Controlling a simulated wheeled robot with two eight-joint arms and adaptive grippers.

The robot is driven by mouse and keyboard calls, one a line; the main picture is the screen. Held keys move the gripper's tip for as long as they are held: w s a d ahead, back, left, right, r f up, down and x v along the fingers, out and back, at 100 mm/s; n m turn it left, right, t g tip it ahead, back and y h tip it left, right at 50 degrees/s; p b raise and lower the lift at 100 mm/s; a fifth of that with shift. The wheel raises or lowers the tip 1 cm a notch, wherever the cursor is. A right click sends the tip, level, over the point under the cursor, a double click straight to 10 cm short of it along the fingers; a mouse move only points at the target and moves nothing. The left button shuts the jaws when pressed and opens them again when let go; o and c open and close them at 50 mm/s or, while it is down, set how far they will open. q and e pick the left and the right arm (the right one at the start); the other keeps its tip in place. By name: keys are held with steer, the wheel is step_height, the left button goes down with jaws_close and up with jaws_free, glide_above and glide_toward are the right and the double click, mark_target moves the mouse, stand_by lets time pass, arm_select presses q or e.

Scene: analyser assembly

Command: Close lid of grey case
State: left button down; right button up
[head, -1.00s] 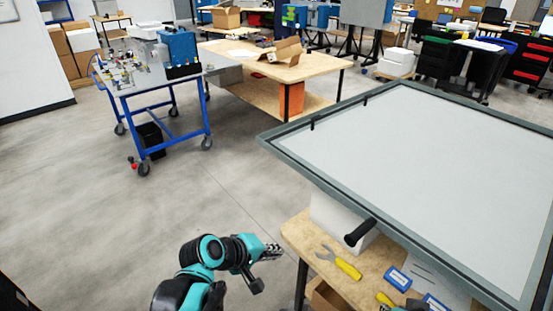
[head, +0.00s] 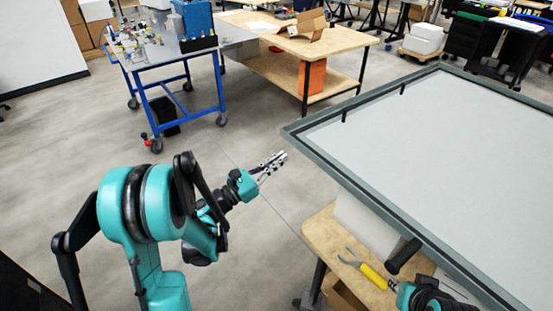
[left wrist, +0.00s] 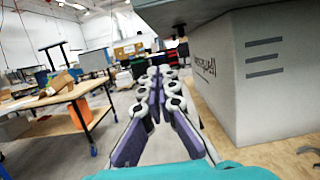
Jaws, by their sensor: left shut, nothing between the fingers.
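The grey case (left wrist: 265,75) stands on a wooden bench, with vent slots and lettering on its side. Its large lid panel (head: 450,150) with a dark grey rim spreads above it and overhangs the bench. A black handle (head: 404,256) sticks out under the rim. My left gripper (head: 281,158) is shut and empty, in the air just left of the lid's near-left corner, apart from it. In the left wrist view its fingers (left wrist: 160,75) are together, left of the case. Part of my right arm shows at the bottom right; its fingers are not clear.
The bench top (head: 325,235) holds a yellow-handled wrench (head: 370,274). A blue cart (head: 180,75) with parts and a wooden table (head: 300,40) with an open carton stand behind. The floor between them and the bench is clear.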

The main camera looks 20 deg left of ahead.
mark_target(297, 136)
arm_select(q)
steer(key=w+d+r, duration=0.1)
steer(key=r, duration=0.1)
steer(key=w+d+r, duration=0.1)
steer(key=w, duration=0.1)
steer(key=w+d+r, duration=0.1)
steer(key=w+r, duration=0.1)
steer(key=shift+d+r, duration=0.3)
steer(key=shift+d, duration=0.1)
steer(key=shift+w+r, duration=0.1)
